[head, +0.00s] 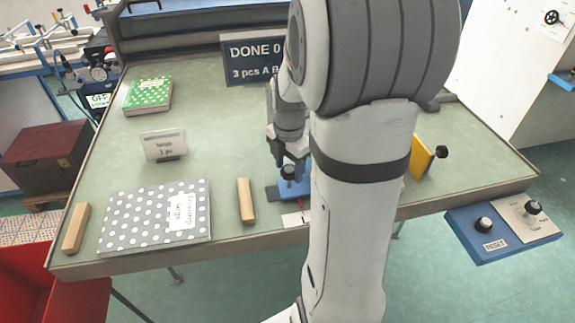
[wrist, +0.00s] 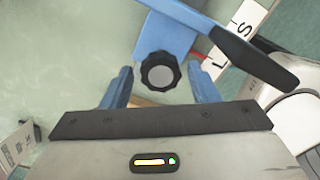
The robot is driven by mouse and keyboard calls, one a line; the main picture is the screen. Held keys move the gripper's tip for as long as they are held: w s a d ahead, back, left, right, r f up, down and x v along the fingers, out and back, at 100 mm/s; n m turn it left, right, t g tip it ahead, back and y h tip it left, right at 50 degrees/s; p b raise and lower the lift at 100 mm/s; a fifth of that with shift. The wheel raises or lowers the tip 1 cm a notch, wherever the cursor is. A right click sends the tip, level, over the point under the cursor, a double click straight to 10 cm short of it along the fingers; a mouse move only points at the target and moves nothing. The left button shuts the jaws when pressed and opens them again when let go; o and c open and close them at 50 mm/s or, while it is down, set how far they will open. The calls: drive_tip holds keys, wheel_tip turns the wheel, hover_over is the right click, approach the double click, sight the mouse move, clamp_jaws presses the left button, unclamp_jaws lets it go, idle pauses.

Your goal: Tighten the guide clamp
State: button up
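The guide clamp is a blue bracket with a round black ribbed knob; the knob (wrist: 158,72) is in the middle of the wrist view, and the blue body (wrist: 170,35) lies behind it. My gripper (wrist: 161,69) is open, with its two blue fingers apart on either side of the knob and a gap on each side. In the head view the knob (head: 288,172) and blue clamp (head: 296,188) are at the table's front, just below my gripper (head: 287,158). My arm hides the clamp's right part there.
A wooden block (head: 245,200) stands just left of the clamp. A grey dotted pad (head: 155,215) lies further left. A white scale strip (wrist: 238,35) and a dark bar (wrist: 255,55) are near the clamp. A yellow plate with a black knob (head: 421,157) is to the right.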

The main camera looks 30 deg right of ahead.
drive_tip(key=shift+a, duration=0.1)
drive_tip(key=c, duration=0.8)
drive_tip(key=shift+m, duration=0.4)
drive_tip(key=m+b, duration=0.1)
drive_tip(key=m, duration=0.3)
drive_tip(key=m+b, duration=0.1)
drive_tip(key=m, duration=0.8)
drive_tip(key=shift+b, duration=0.35)
drive_tip(key=m, duration=0.4)
drive_tip(key=shift+w+r+m, duration=0.1)
drive_tip(key=shift+m, duration=0.3)
drive_tip(key=shift+b, duration=0.3)
